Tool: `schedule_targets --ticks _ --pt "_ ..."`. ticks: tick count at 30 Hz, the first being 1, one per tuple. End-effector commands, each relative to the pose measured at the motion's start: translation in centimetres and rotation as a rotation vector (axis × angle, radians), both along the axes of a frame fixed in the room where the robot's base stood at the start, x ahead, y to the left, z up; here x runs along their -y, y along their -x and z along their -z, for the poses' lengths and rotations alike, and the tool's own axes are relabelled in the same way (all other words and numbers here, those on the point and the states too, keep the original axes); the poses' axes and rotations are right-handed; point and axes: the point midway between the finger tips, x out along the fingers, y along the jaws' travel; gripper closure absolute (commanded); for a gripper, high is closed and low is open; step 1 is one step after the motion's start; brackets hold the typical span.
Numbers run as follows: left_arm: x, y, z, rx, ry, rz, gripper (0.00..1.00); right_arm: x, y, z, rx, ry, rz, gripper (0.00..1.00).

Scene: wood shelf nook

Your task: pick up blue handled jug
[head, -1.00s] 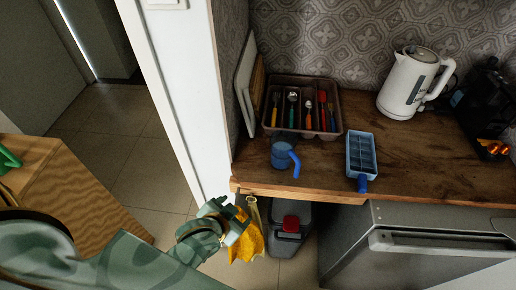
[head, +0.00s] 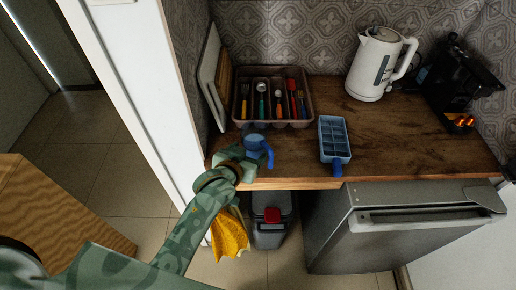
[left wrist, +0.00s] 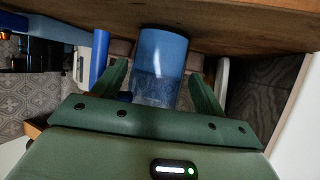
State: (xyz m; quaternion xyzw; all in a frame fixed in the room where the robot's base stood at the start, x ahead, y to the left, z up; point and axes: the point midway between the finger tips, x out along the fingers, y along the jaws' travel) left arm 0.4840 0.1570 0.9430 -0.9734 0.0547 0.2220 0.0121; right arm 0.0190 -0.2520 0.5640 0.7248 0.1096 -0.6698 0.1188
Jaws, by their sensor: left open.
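The blue handled jug (head: 255,146) stands on the wooden counter near its front left edge, with its blue handle toward the right. It is see-through blue, and it also shows in the left wrist view (left wrist: 161,65). My left gripper (head: 243,163) is at the counter's front edge, just in front of the jug. In the left wrist view the fingers of my left gripper (left wrist: 160,90) are open, one on each side of the jug's body. The handle is outside the fingers, at the left there. I cannot tell whether a finger touches the jug. My right gripper is not in view.
A cutlery tray (head: 238,106) stands behind the jug. A blue ice cube tray (head: 334,138) lies to its right on the counter (head: 390,135). A white kettle (head: 377,65) and a black coffee machine (head: 462,85) stand farther right. A yellow cloth (head: 230,236) hangs below the counter.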

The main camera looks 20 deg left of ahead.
Motion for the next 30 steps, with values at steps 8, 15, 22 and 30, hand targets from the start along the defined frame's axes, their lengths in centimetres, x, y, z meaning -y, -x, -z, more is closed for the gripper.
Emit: schedule_targets --ticks 8,15,22,30 --pt "0.4 -3.3 2.2 -0.001 -0.001 0.001 0.28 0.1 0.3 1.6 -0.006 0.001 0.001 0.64" --pt "0.5 -3.4 2.1 -0.001 -0.001 0.001 0.31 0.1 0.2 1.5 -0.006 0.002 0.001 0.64" --pt "0.5 -3.4 2.0 0.001 0.001 0.001 0.72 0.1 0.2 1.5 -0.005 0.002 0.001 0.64" --pt "0.5 -3.4 1.9 0.001 0.0 0.001 0.72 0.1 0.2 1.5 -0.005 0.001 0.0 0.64"
